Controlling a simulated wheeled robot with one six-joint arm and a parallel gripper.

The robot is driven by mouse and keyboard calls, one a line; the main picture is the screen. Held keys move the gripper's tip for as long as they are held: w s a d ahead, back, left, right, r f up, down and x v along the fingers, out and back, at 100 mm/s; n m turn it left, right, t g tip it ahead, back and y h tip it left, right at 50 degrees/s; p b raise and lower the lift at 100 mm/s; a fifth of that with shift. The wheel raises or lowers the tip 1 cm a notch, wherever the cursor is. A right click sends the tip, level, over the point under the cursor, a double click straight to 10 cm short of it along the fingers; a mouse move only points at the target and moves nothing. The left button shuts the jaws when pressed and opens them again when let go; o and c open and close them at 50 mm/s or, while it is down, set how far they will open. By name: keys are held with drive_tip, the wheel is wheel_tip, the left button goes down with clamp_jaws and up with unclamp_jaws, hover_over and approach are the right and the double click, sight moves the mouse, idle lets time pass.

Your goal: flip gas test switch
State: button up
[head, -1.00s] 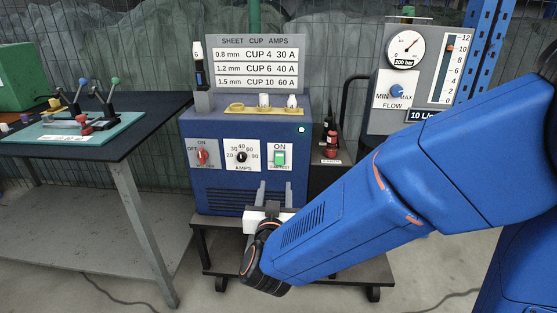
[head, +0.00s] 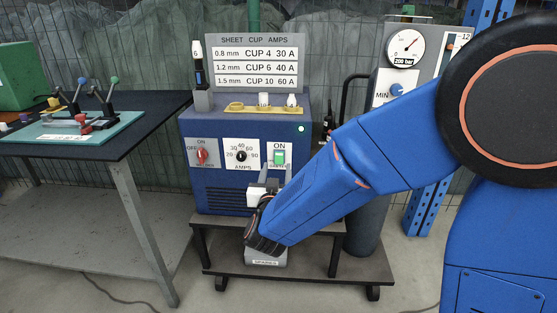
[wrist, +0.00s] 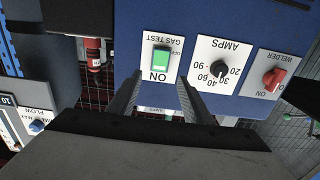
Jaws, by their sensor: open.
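The gas test switch (head: 279,158) is a green rocker on a white plate at the right of the blue welder's front. In the wrist view the switch (wrist: 160,58) appears upside down, with ON below it and GAS TEST above. I cannot tell which end of the rocker is pressed in. My gripper (head: 268,181) is in front of the panel, just below and left of the switch in the head view. In the wrist view my gripper (wrist: 160,80) is open and empty, its fingers on either side of the plate's ON end. Contact with the panel cannot be told.
Left of the switch are the black AMPS knob (head: 241,156) and the red WELDER knob (head: 202,156). A grey flow panel (head: 432,70) is at the right, partly behind my arm. A table (head: 60,165) stands at the left.

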sight(279, 155)
drive_tip(key=w, duration=0.7)
drive_tip(key=shift+d, duration=0.15)
